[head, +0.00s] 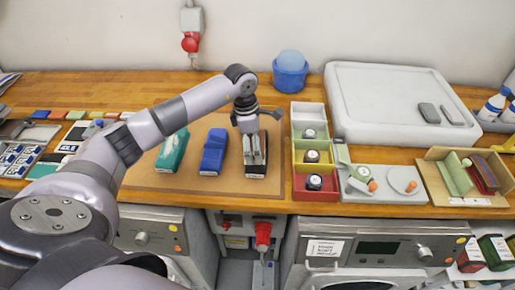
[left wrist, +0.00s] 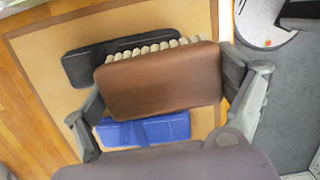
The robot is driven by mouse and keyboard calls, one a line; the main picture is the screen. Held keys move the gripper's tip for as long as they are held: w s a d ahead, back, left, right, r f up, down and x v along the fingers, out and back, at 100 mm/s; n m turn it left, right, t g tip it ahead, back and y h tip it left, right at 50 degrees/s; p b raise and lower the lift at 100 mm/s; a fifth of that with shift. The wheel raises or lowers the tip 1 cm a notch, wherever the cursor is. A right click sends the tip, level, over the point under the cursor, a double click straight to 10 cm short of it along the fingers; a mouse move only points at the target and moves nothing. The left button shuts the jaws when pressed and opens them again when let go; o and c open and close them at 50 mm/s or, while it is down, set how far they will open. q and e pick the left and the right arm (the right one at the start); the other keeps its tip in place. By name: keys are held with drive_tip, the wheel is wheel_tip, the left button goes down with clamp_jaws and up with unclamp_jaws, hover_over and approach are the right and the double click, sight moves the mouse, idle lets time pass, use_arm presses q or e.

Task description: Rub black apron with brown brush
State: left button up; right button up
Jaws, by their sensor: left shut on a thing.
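The folded black apron (head: 262,168) lies on a brown board, at the right of a row with a blue folded apron (head: 212,152) and a teal one (head: 172,150). My left gripper (head: 254,148) is over the black apron, pointing down. In the left wrist view it is shut on the brown brush (left wrist: 165,82), a brown block with pale bristles along its far edge. The black apron (left wrist: 85,68) shows partly behind the brush, and the blue apron (left wrist: 145,130) shows below it. I cannot tell whether the bristles touch the black apron. My right gripper is not in view.
The brown board (head: 140,180) has bare room around the aprons. Stacked coloured bins (head: 314,168) stand close to the right of the black apron. A blue bucket (head: 290,75) is behind, and a large white case (head: 390,100) is farther right. Machines are under the counter's front edge.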

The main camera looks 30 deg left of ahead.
use_arm(q)
drive_tip(key=shift+r+p, duration=0.35)
drive_tip(key=shift+r, duration=0.75)
drive_tip(key=shift+d, duration=0.1)
